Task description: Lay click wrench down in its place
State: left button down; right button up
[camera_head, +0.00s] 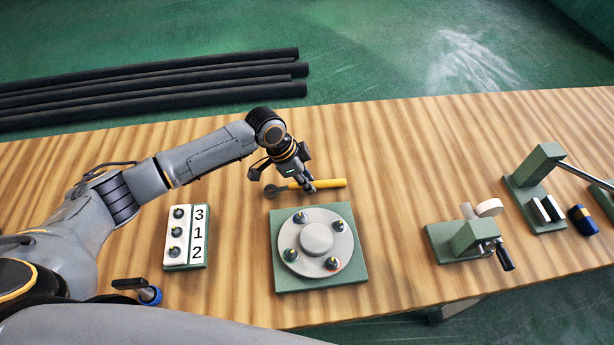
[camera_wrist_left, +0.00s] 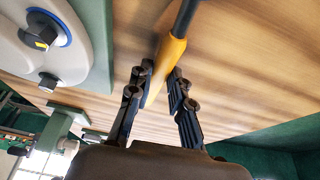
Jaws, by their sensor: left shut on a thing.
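The click wrench (camera_head: 331,183) has a yellow handle and a dark shaft with a round head at its left end. In the head view it lies roughly level, just behind the green square plate with the round disc. My left gripper (camera_head: 309,187) is shut on its handle from above. In the left wrist view the yellow handle (camera_wrist_left: 172,58) runs between the fingers of the left gripper (camera_wrist_left: 158,92), with the dark shaft leading to the top edge. I cannot tell whether the wrench touches the table. My right gripper is not in view.
The green plate (camera_head: 353,274) carries a grey disc with several studs. A block numbered 3, 1, 2 (camera_head: 198,235) stands left of it. A blue-and-black tool (camera_head: 149,294) is at front left. Green fixtures (camera_head: 466,240) stand on the right. The wooden table (camera_head: 400,150) is clear behind the wrench.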

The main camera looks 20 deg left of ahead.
pick_arm(q)
jog(key=shift+f, duration=0.1)
jog(key=c, duration=1.2)
grip_release()
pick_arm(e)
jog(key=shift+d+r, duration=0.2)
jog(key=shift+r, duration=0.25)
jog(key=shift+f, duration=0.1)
pick_arm(q)
jog(key=shift+f+b, duration=0.3)
jog(key=shift+b, duration=0.4)
jog(key=shift+b+v, duration=1.1)
jog(key=shift+v, duration=5.95)
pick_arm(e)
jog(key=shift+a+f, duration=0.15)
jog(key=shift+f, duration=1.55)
